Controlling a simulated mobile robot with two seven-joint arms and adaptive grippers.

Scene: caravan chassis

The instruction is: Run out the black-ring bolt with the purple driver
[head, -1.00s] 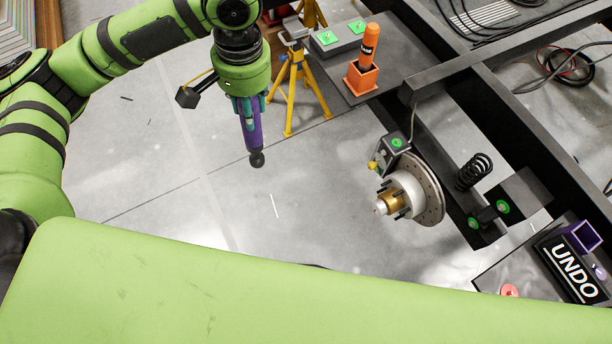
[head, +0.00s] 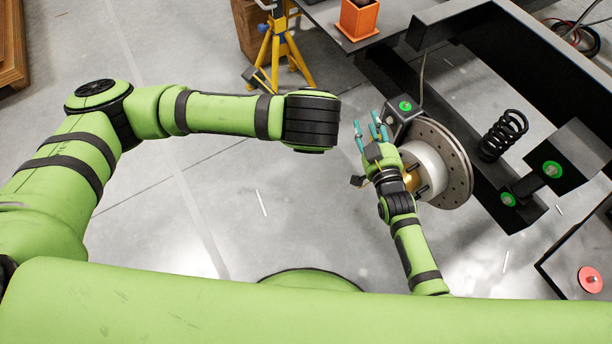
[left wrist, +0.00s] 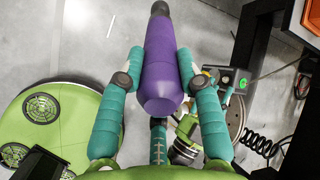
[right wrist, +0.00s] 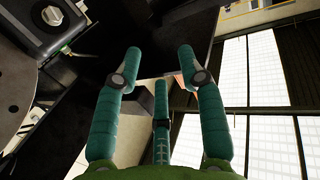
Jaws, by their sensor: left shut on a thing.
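The purple driver (left wrist: 160,65) is in my left gripper (left wrist: 160,80) in the left wrist view, with the teal fingers closed on its sides and its dark end at the top edge. In the head view my left arm hides that gripper and the driver. My right gripper (head: 372,128) is open and empty in front of the hub and brake disc (head: 452,165); its spread fingers also show in the right wrist view (right wrist: 160,75). A dark caliper block (head: 404,110) with a green mark sits at the disc's upper left. I cannot pick out the black-ring bolt.
A black spring (head: 503,135) and dark chassis beams (head: 550,65) stand right of the disc. A yellow stand (head: 278,50) and an orange holder (head: 358,18) are behind. A red disc (head: 591,280) lies at the right. Floor left of the hub is clear.

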